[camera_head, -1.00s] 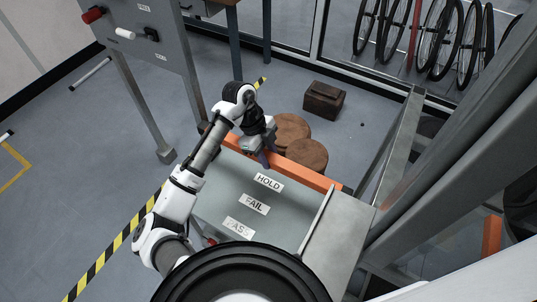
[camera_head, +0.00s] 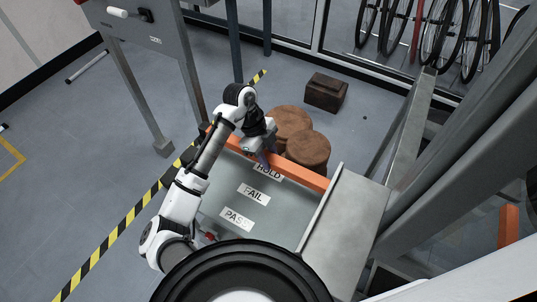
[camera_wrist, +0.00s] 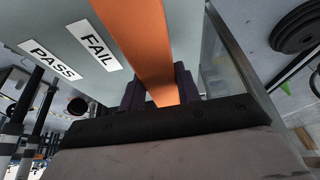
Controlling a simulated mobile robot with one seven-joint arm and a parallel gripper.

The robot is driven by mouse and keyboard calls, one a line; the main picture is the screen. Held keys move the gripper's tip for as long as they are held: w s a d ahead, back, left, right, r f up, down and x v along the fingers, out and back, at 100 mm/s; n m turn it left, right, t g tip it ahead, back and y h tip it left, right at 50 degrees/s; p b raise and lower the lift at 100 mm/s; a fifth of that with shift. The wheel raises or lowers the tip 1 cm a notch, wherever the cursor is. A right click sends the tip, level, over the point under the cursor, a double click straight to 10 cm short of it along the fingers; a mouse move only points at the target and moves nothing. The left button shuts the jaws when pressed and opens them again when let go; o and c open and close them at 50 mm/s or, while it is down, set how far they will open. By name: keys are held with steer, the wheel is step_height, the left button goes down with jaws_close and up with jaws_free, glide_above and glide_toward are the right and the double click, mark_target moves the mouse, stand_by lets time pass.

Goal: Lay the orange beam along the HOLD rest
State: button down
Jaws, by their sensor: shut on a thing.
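The orange beam (camera_head: 303,174) runs along the far edge of the grey-green panel (camera_head: 218,205), hiding the upper part of the HOLD label (camera_head: 270,176). My gripper (camera_head: 263,158) is shut on the beam left of its middle. In the wrist view the beam (camera_wrist: 142,38) passes between the two dark purple fingers (camera_wrist: 160,92). I cannot tell whether the beam touches the panel or is slightly above it. The FAIL label (camera_head: 253,195) and PASS label (camera_head: 237,218) are clear of it.
A raised metal rail (camera_head: 322,208) bounds the panel on the right, close to the beam's right end. A dark brown box (camera_head: 326,92) is on the floor behind. Another orange piece (camera_head: 508,226) is at far right.

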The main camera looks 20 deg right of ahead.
steer(key=c, duration=0.9)
jaws_free()
steer(key=shift+f, duration=0.1)
steer(key=b+v, duration=0.1)
steer(key=v, duration=1.3)
